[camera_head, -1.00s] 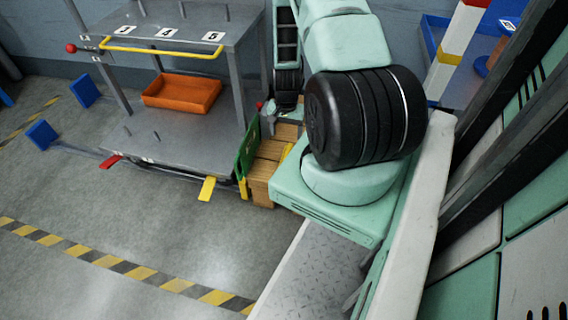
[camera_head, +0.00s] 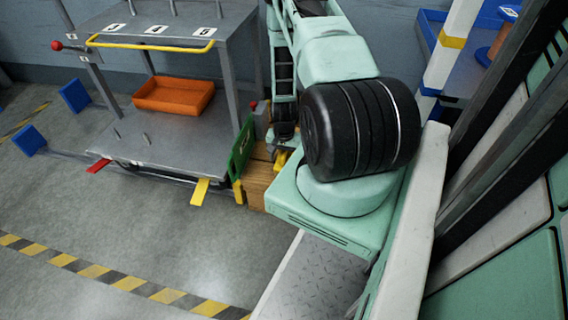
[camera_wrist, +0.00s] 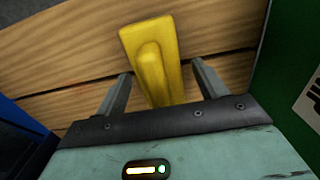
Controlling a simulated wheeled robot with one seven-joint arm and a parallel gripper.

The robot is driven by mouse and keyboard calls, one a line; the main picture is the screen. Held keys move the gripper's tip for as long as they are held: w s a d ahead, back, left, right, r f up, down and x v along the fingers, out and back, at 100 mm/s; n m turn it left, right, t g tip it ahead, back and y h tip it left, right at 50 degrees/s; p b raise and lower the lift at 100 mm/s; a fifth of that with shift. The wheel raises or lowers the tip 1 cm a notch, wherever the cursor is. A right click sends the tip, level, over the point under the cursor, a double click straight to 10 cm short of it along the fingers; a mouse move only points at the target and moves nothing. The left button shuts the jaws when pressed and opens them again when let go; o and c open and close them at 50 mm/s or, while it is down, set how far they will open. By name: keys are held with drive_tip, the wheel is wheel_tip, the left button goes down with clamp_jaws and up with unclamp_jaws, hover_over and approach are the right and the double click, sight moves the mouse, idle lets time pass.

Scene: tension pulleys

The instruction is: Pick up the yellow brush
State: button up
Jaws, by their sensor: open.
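The yellow brush (camera_wrist: 152,45) stands out against wooden boards in the wrist view, its near end running down between my fingers. My gripper (camera_wrist: 163,86) is open, with one finger on each side of the brush and visible gaps to it. In the head view a small yellow part, seemingly the brush (camera_head: 281,158), shows just below the end of my arm (camera_head: 284,130). My fingers are too small to make out there, and the brush's far side is hidden.
Wooden boards (camera_head: 257,188) lie behind the brush, beside a green panel (camera_head: 242,150). A grey trolley (camera_head: 165,150) with an orange bin (camera_head: 174,95) stands left. A blue surface (camera_wrist: 18,135) borders the wrist view. The striped floor at lower left is clear.

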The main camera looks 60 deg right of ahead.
drive_tip(key=c, duration=1.2)
drive_tip(key=shift+r, duration=0.15)
drive_tip(key=shift+c, duration=0.2)
wheel_tip(320, 180, up, 10)
drive_tip(key=p, duration=0.4)
